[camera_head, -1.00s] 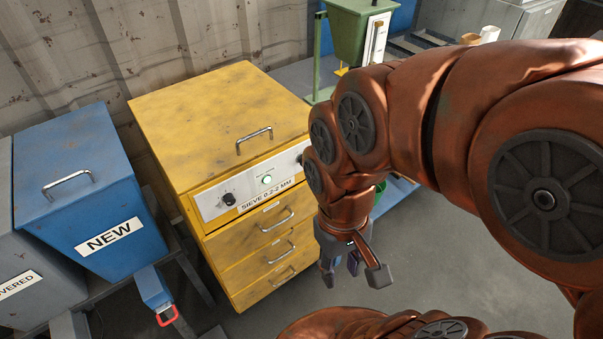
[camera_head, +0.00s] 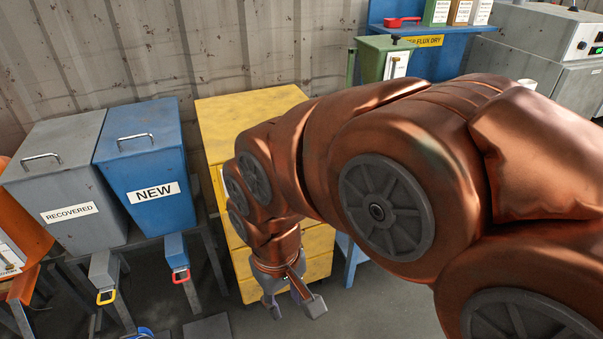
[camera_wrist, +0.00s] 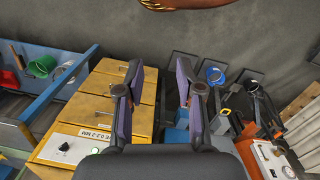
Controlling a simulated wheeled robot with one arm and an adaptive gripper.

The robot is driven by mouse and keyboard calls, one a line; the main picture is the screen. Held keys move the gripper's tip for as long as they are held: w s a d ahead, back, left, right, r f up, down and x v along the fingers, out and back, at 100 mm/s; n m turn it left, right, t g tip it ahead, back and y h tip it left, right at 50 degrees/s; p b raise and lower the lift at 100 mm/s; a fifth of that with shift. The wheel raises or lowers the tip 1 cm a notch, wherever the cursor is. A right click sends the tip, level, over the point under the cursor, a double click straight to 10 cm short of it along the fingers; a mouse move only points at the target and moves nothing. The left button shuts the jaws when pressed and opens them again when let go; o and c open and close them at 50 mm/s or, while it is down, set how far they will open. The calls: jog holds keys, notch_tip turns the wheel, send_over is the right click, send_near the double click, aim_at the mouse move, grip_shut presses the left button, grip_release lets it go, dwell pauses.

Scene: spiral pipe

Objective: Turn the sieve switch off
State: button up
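The yellow sieve cabinet (camera_head: 250,105) stands behind my arm in the head view, its switch panel hidden there by the arm. In the wrist view the cabinet (camera_wrist: 101,107) is at the left, with its drawers and a pale panel (camera_wrist: 70,148) near the lower left. A small dark knob (camera_wrist: 63,147) shows on that panel, and the "2 MM" label is next to it. My gripper (camera_head: 293,304) is low in front of the drawers in the head view. In the wrist view my gripper (camera_wrist: 156,98) is open, its fingers apart with nothing between them, well away from the knob.
A blue NEW bin (camera_head: 150,165) and a grey RECOVERED bin (camera_head: 55,175) stand left of the cabinet, with chutes below. A green hopper (camera_head: 385,55) and a blue shelf unit (camera_head: 428,60) are at the back right.

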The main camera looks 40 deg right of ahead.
jog(key=w+d+f+m+t+h+b, duration=0.2)
jog(key=w+d+f+m+t+b, duration=0.25)
jog(key=w+d, duration=0.7)
jog(key=w+d+f+m+t+h+b, duration=0.15)
jog(key=w+d+f+t+b, duration=0.4)
jog(key=w+d, duration=0.65)
jog(key=w+d+f+m+t+h+b, duration=0.1)
jog(key=w+d+f+m+t+b, duration=0.1)
jog(key=d+t+b, duration=0.35)
jog(key=w+d+f+m+t+h+b, duration=0.1)
jog(key=w+d+t+b, duration=0.15)
jog(key=d+b, duration=0.6)
jog(key=d+p+x, duration=0.2)
jog(key=x, duration=0.6)
jog(key=shift+p, duration=0.3)
jog(key=shift+s, duration=0.15)
jog(key=shift+c, duration=0.4)
jog(key=shift+d, duration=0.1)
grip_shut()
